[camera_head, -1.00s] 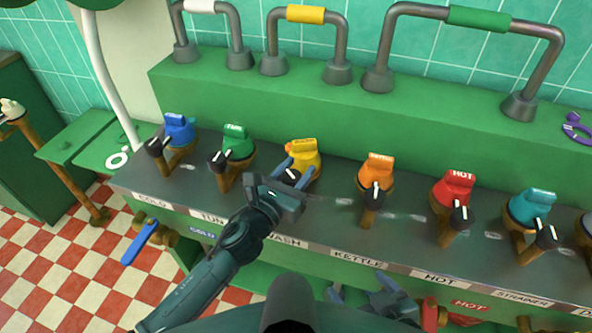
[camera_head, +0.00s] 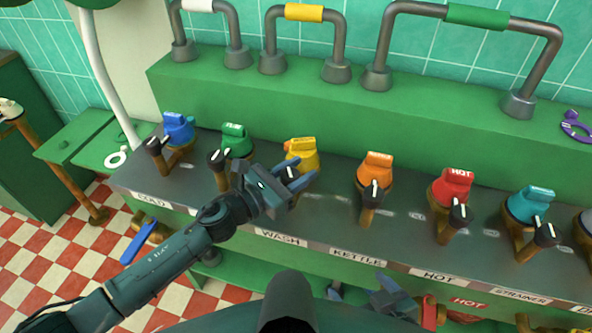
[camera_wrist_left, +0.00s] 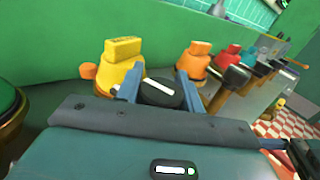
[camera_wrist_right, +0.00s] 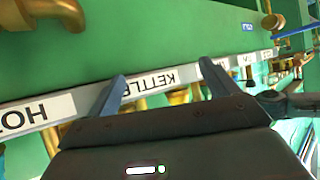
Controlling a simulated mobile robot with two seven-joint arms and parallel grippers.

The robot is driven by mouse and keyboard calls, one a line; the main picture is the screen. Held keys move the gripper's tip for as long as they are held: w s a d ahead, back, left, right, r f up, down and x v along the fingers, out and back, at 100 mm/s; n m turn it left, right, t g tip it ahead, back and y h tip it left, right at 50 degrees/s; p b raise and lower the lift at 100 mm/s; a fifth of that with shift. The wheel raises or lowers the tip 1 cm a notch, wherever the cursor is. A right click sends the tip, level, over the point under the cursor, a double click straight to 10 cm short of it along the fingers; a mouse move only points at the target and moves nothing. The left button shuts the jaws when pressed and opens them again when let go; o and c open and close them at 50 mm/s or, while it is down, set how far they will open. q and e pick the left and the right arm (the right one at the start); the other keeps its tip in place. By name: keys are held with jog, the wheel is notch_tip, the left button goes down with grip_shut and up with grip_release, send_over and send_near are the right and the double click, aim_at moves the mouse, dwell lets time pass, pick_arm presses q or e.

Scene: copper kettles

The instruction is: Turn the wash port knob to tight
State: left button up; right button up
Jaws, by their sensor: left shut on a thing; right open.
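The wash port has a yellow valve (camera_head: 303,154) with a black knob that bears a white mark, above the WASH label (camera_head: 281,238). My left gripper (camera_head: 302,180) is shut on this knob and hides most of it in the head view. In the left wrist view the black knob (camera_wrist_left: 160,94) sits between the two blue fingers, its white line lying roughly crosswise, in front of the yellow valve (camera_wrist_left: 121,68). Any tight marking is not readable. My right gripper (camera_head: 360,288) is open and empty below the counter's front edge; its wrist view shows spread fingers before the KETTLE label.
Similar valves with black knobs stand in a row: blue (camera_head: 179,127) and green (camera_head: 236,139) to the left, orange (camera_head: 376,168), red (camera_head: 453,188) and teal (camera_head: 528,205) to the right. Pipe handles (camera_head: 337,70) rise from the green ledge behind.

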pick_arm(q)
jog(key=m+g+h+b, duration=0.1)
jog(key=g, duration=0.1)
jog(key=m+g+h+b, duration=0.1)
jog(key=b, duration=0.1)
jog(key=shift+s+f+m+g, duration=0.1)
jog(key=shift+f+m+g, duration=0.3)
jog(key=g+b, duration=0.1)
jog(key=m+g+h+b, duration=0.1)
jog(key=b, duration=0.1)
jog(key=m+g+b, duration=0.1)
jog(key=shift+s+d+g+h+b, duration=0.15)
jog(key=shift+s+g+h+b, duration=0.1)
jog(key=shift+g+h+b, duration=0.1)
jog(key=shift+s+r+m+g+b, duration=0.1)
jog(key=shift+r+m+g+b, duration=0.15)
jog(key=shift+m+g+b, duration=0.35)
jog(key=shift+r, duration=0.1)
pick_arm(e)
notch_tip(320, 180, down, 3)
jog(key=shift+a+f+m+t+y, duration=0.15)
jog(key=shift+m+t+y, duration=0.25)
jog(key=shift+m+t, duration=0.3)
pick_arm(q)
jog(key=o, duration=1)
